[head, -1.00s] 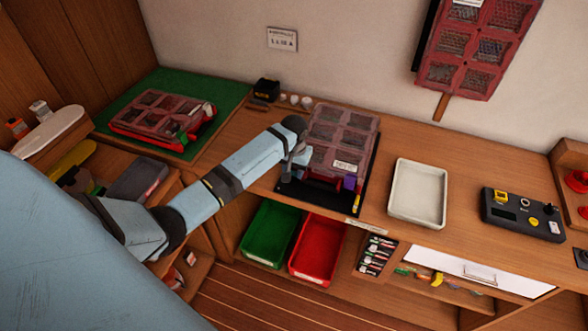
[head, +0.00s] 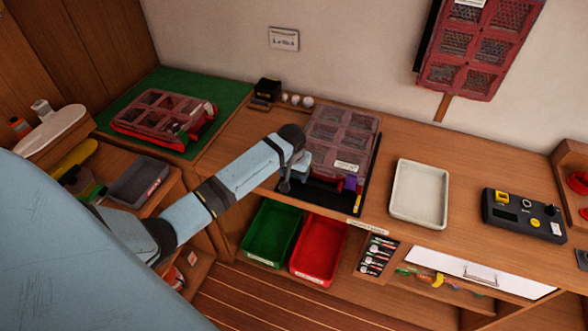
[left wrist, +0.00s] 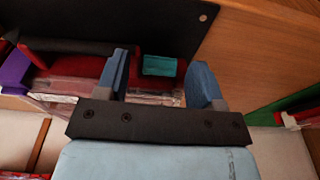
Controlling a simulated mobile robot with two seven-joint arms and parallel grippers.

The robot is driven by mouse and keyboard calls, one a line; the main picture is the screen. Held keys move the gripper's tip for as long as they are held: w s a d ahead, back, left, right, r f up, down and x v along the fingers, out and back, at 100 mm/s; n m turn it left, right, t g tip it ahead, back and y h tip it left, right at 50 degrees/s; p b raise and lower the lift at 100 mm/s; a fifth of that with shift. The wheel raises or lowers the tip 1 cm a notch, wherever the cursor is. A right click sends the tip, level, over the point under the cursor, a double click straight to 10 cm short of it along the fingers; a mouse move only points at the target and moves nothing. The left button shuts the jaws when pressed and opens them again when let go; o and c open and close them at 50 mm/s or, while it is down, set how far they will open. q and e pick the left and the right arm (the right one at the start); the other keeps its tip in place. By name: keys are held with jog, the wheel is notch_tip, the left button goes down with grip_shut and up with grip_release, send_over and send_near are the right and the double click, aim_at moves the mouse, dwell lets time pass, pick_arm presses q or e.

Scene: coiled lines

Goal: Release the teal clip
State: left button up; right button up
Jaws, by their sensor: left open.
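The teal clip (left wrist: 164,66) sits on the red front edge of a case with a clear lid; the case (head: 343,140) lies on a black mat in the head view. A purple clip (head: 351,184) is on the same edge, and it also shows in the left wrist view (left wrist: 15,72). My left gripper (left wrist: 160,74) is open, its two blue fingers apart on either side of the teal clip in that view, with no visible contact. In the head view my left gripper (head: 286,183) is at the case's front left and hides the teal clip. My right gripper is not in view.
A second case (head: 160,112) lies on a green mat (head: 205,88) at left. A white tray (head: 419,192) and a black control box (head: 523,214) stand to the right. Green (head: 270,232) and red (head: 318,250) bins are below the counter edge.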

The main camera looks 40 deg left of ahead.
pick_arm(q)
notch_tip(320, 180, up, 14)
jog(key=s+b, duration=0.1)
jog(key=s, duration=0.1)
jog(key=shift+d+f+b, duration=0.15)
jog(key=shift+d+b, duration=0.1)
jog(key=shift+b, duration=0.05)
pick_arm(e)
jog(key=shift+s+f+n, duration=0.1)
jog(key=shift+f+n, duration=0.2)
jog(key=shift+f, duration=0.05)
pick_arm(q)
jog(key=s+d+f+m+t+h, duration=0.1)
jog(key=s+d+f, duration=0.15)
jog(key=f, duration=0.25)
jog(key=s+d+f+m+t, duration=0.1)
jog(key=s+d+f, duration=0.15)
jog(key=f, duration=0.25)
jog(key=s+d+f+m+t, duration=0.1)
jog(key=s+d+f+t, duration=0.1)
jog(key=s, duration=0.4)
jog(key=s+d+f+m+t+h, duration=0.1)
jog(key=s+d+f+t, duration=0.1)
jog(key=s+d, duration=0.3)
jog(key=s+d+f+m+t+h, duration=0.1)
jog(key=s+d+f+t, duration=0.2)
jog(key=s, duration=0.6)
jog(key=shift+d+f, duration=0.4)
jog(key=shift+f, duration=0.15)
